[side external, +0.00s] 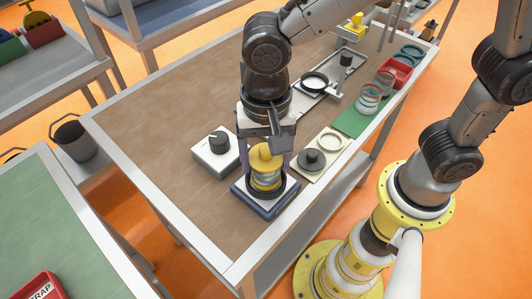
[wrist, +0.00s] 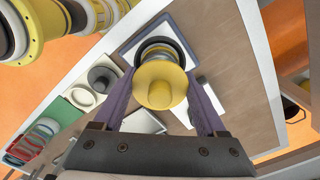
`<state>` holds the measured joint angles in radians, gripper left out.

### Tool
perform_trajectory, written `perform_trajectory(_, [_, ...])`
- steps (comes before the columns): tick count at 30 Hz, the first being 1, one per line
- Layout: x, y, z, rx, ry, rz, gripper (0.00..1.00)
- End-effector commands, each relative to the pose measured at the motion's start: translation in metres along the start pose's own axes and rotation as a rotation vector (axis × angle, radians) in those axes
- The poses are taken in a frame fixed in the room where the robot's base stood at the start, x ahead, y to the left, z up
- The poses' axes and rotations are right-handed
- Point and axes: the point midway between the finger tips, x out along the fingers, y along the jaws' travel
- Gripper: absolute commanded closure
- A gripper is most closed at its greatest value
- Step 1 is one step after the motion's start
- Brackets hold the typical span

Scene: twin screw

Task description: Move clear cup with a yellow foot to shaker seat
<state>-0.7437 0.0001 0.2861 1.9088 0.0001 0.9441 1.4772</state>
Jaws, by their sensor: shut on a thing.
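The clear cup with a yellow foot (side external: 265,156) is upside down, its yellow foot and knob facing up. It also shows in the wrist view (wrist: 160,84), where the foot hides most of the clear body. My gripper (side external: 266,168) is shut on the cup, with a purple finger on each side. The shaker seat is a dark blue and white square base (side external: 263,205), directly below the cup; it shows in the wrist view too (wrist: 137,43). A dark ring shows around the cup's lower end. I cannot tell whether the cup rests on the base or hangs just above it.
A white box with a black knob (side external: 214,155) stands left of the base. A beige plate (side external: 316,164) with a dark knobbed disc and ring lies right. Clear cups (side external: 369,97) stand on a green mat, near a red tray (side external: 396,70). The table's left is clear.

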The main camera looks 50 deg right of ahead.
Motion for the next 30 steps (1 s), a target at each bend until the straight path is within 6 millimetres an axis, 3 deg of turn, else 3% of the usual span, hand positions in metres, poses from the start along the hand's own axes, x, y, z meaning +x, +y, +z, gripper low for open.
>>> perform_trajectory(30, [0.012,0.0,0.0,0.0,0.0,-0.001,0.83])
